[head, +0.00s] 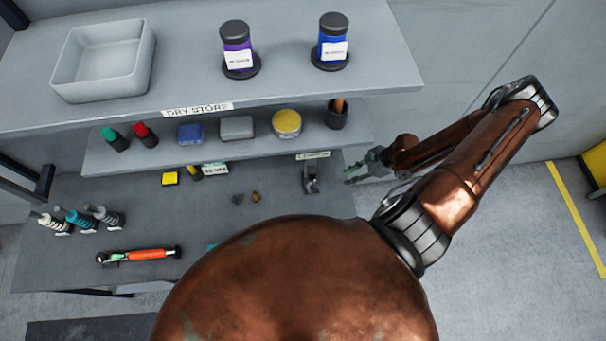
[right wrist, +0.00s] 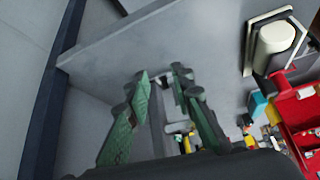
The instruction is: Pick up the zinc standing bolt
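I cannot clearly make out which item is the zinc standing bolt. A small grey metal piece (head: 310,179) stands upright on the lower bench, under a label at the right end. At the bench's left, a grey-topped item (head: 104,216) stands beside a teal-topped one (head: 78,220) and a cream-topped one (head: 54,223). My right gripper (head: 362,170) is just right of the small metal piece, apart from it. In the right wrist view its green fingers (right wrist: 161,78) are spread with nothing visibly held. My left gripper is not in view.
A shelf (head: 255,152) with tins and a dark cup (head: 337,114) overhangs the bench's back. An orange-handled tool (head: 150,254) lies front left. A small dark piece (head: 238,198) and a brass-coloured one (head: 256,197) lie mid-bench. Open floor is on the right.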

